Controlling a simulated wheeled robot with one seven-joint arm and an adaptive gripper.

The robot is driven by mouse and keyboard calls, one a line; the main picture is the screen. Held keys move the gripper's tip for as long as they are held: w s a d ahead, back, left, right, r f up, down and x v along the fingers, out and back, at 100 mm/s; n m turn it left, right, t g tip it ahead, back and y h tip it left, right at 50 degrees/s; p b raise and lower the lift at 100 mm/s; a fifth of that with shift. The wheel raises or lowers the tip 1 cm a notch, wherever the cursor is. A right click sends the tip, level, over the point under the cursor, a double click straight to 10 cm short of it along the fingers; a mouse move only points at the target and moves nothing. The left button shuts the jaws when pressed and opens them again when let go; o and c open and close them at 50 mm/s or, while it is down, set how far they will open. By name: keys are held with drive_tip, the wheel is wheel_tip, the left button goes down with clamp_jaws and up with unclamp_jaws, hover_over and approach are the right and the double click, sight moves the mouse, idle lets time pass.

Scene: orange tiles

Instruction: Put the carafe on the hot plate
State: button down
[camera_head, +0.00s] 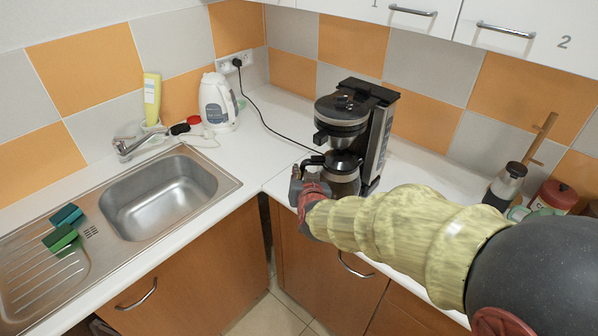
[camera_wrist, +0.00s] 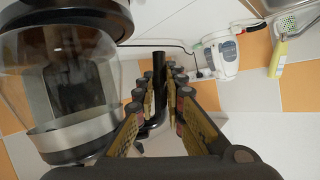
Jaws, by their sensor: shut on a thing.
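The coffee machine (camera_head: 378,130), black and silver, stands on the counter near the corner. The glass carafe (camera_head: 343,181) with a black lid is upright under or just in front of its brew basket (camera_head: 341,117). My gripper (camera_head: 304,182) is left of the carafe, shut on its black handle. In the wrist view, which is upside down, the handle (camera_wrist: 159,88) is between the fingers of my gripper (camera_wrist: 160,92) and the carafe's glass (camera_wrist: 60,85) fills the left. The hot plate is hidden in the head view; I cannot tell whether the carafe touches it.
A white kettle (camera_head: 217,103) and a yellow bottle (camera_head: 152,98) stand at the back left. The sink (camera_head: 160,195) is on the left with two sponges (camera_head: 63,228). Jars (camera_head: 553,196) stand at the right. Upper cabinets (camera_head: 520,35) hang above.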

drive_tip(key=b+x, duration=0.1)
drive_tip(key=x, duration=0.3)
drive_tip(key=shift+w+r+b, duration=0.15)
drive_tip(key=shift+b, duration=0.2)
drive_tip(key=shift+f, duration=0.2)
drive_tip(key=c, duration=1.9)
unclamp_jaws()
drive_tip(key=shift+f, duration=0.1)
